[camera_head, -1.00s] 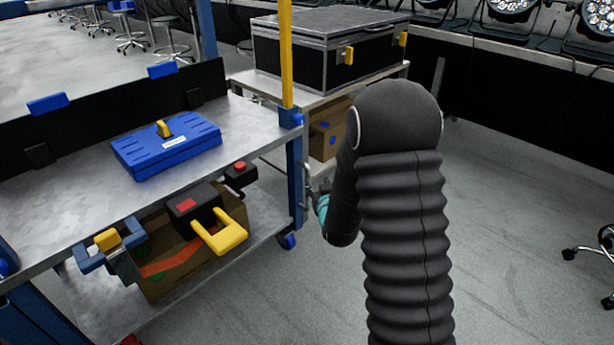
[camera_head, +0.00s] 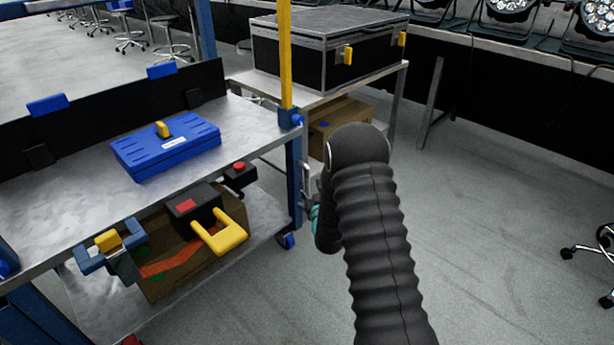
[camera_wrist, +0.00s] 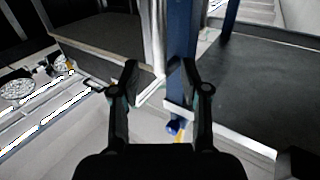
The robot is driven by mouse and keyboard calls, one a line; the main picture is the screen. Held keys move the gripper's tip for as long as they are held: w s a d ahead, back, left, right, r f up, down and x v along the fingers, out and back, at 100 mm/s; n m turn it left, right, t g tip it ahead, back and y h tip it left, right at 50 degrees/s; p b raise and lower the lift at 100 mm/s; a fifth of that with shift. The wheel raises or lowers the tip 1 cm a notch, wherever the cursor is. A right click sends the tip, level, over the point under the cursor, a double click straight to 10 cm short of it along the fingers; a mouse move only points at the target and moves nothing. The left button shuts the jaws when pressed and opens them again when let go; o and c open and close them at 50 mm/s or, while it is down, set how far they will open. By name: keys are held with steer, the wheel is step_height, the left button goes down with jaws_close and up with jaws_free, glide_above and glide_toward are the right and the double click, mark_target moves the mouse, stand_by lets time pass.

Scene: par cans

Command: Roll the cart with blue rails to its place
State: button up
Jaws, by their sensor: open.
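The cart with blue rails (camera_head: 150,190) fills the left of the head view. It has grey metal shelves, blue corner posts and a blue caster. Its near right post (camera_head: 294,175) is blue below, with a yellow upright above. My gripper (camera_head: 307,197) is beside this post in the head view, partly hidden by my arm. In the wrist view my gripper (camera_wrist: 158,72) is open, its two fingers apart. The blue post (camera_wrist: 181,45) shows beyond and beside the right finger. I cannot tell whether the fingers touch it.
A blue case (camera_head: 165,148) lies on the top shelf; a cardboard box (camera_head: 165,265) with tools is below. Behind stands a table (camera_head: 398,85) with a black case (camera_head: 300,55). A chair (camera_head: 600,260) is at the right edge. Grey floor (camera_head: 480,220) is clear on the right.

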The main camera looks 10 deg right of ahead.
mark_target(308, 178)
steer(key=shift+w+a, duration=0.1)
steer(key=shift+w, duration=3.05)
jaws_close()
